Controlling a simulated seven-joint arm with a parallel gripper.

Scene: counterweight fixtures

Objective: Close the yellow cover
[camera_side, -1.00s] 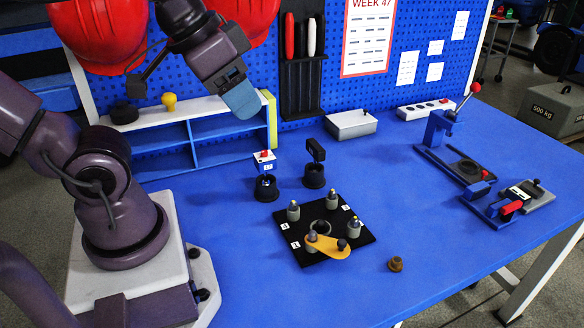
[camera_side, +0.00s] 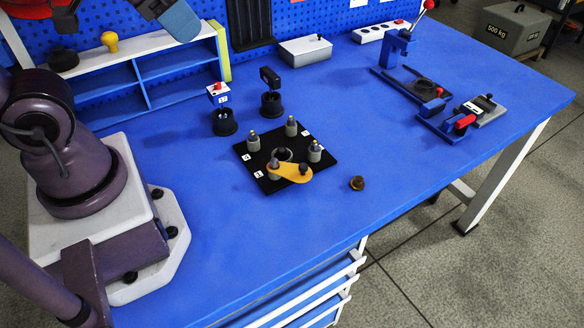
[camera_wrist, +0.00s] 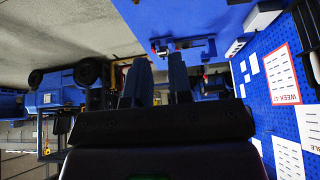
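The yellow cover (camera_side: 290,175) is a flat tapered plate with a dark knob on its right part. It lies at the front edge of a black square base plate (camera_side: 254,170), with its left end at a grey post. It is swung aside from the ring-shaped opening (camera_side: 282,153) at the plate's middle, which shows uncovered. My gripper (camera_side: 180,22) is cut off by the top edge of the side view, high and well away from the cover. In the wrist view, the two fingers of my gripper (camera_wrist: 160,82) are apart with nothing between them. The cover does not show in the wrist view.
Several grey posts stand on the base plate. Two black holders (camera_side: 223,122) (camera_side: 271,103) stand behind it, and a small brown piece (camera_side: 357,183) lies to its right. A shelf (camera_side: 177,62) is at the back left, a blue press (camera_side: 400,55) at the right. The front table is clear.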

